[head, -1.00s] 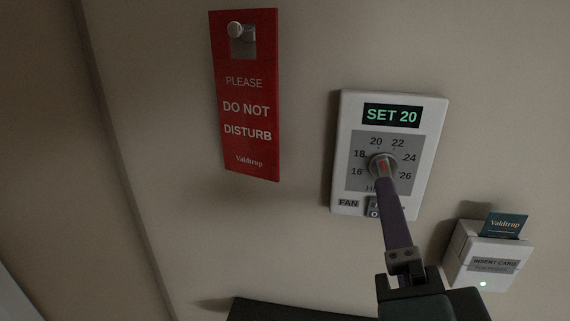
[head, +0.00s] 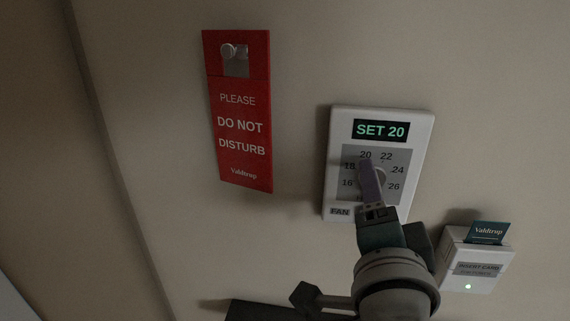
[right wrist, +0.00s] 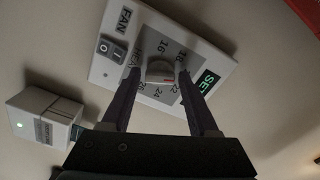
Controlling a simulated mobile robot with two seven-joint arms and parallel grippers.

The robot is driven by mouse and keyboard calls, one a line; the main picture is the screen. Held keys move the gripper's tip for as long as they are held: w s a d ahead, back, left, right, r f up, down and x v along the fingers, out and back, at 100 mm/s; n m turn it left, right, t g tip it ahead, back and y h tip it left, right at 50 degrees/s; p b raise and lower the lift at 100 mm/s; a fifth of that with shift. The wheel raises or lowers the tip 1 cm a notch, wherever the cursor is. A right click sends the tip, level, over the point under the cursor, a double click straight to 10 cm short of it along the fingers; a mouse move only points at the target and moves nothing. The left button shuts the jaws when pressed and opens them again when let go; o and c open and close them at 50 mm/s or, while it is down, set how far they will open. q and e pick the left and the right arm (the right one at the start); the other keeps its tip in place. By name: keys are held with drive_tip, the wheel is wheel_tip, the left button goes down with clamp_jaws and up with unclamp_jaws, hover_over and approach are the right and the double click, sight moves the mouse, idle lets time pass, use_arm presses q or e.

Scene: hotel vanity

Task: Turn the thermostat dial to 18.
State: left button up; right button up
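The white thermostat (head: 424,150) is on the wall, with its green display (head: 380,131) reading SET 20. Its round dial (head: 380,178) is partly hidden by my right gripper (head: 366,170) in the head view. In the right wrist view the dial (right wrist: 158,72) shows whole with a red mark on its face, near the 22 and the finger on the right. My right gripper (right wrist: 161,70) has one finger on each side of the dial, with narrow gaps seeming to show. Contact cannot be told for sure. The 20 is hidden there.
A red door hanger (head: 238,120) hangs on a knob at upper left. A white card holder (head: 472,262) with a teal card (head: 488,232) is at lower right of the thermostat. A FAN switch (right wrist: 110,48) sits beside the dial. The wall between hanger and thermostat is clear.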

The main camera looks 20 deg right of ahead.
clamp_jaws()
idle(0.4)
drive_tip(key=shift+n+p, duration=2.4)
drive_tip(key=shift+n, duration=1.9)
drive_tip(key=shift+o, duration=1.6)
unclamp_jaws()
drive_tip(key=shift+f, duration=0.1)
drive_tip(key=shift+s, duration=0.1)
